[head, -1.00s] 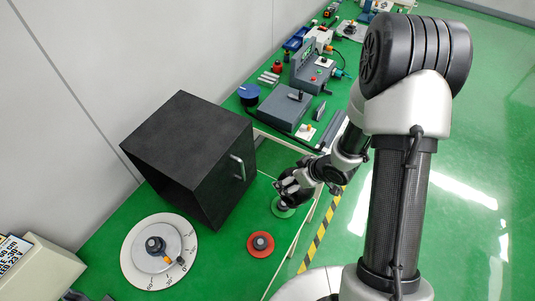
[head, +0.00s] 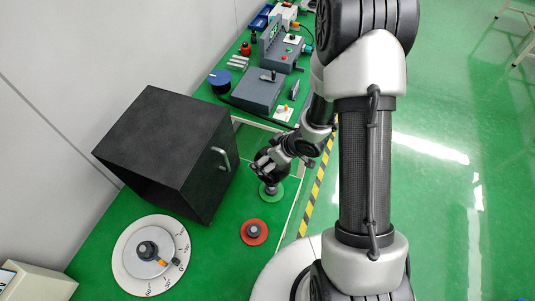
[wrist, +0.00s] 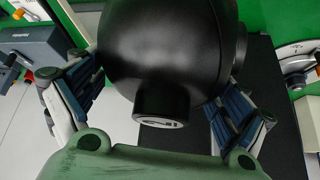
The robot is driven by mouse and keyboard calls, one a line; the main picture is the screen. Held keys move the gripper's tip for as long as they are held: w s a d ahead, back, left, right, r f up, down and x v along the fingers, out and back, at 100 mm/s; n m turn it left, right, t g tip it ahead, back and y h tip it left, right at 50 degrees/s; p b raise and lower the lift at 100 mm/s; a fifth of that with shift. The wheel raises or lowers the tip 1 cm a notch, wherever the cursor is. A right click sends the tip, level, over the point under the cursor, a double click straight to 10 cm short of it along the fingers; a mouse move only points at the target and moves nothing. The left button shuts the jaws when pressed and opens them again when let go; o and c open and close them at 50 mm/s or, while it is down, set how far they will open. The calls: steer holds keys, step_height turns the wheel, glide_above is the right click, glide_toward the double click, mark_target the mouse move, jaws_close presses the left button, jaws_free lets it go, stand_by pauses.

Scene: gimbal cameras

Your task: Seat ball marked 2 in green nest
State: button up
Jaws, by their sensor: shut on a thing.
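My gripper (head: 268,162) is shut on a glossy black ball (wrist: 165,50). Its blue-padded fingers grip the ball from both sides in the wrist view. A short black stub on the ball carries a small pale mark, too unclear to read surely. In the head view the ball (head: 272,177) is partly hidden by my gripper. It is over the green nest (head: 277,196), a round green disc with a grey middle post. The ball appears right at the post's top; I cannot tell whether it touches.
A red disc (head: 262,239) with a dark middle stands nearby, towards the front. A black open box (head: 165,150) with a handle is close on the left. A white dial plate (head: 125,272) lies front left. Grey devices (head: 255,92) stand behind; the table edge is close on the right.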

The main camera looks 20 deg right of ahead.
steer(key=shift+w+f+b, duration=0.1)
steer(key=shift+f+b, duration=1.65)
steer(key=shift+f, duration=0.55)
steer(key=shift+f+b, duration=0.45)
steer(key=shift+f, duration=0.55)
stand_by(0.4)
steer(key=o, duration=1.6)
steer(key=v, duration=1.2)
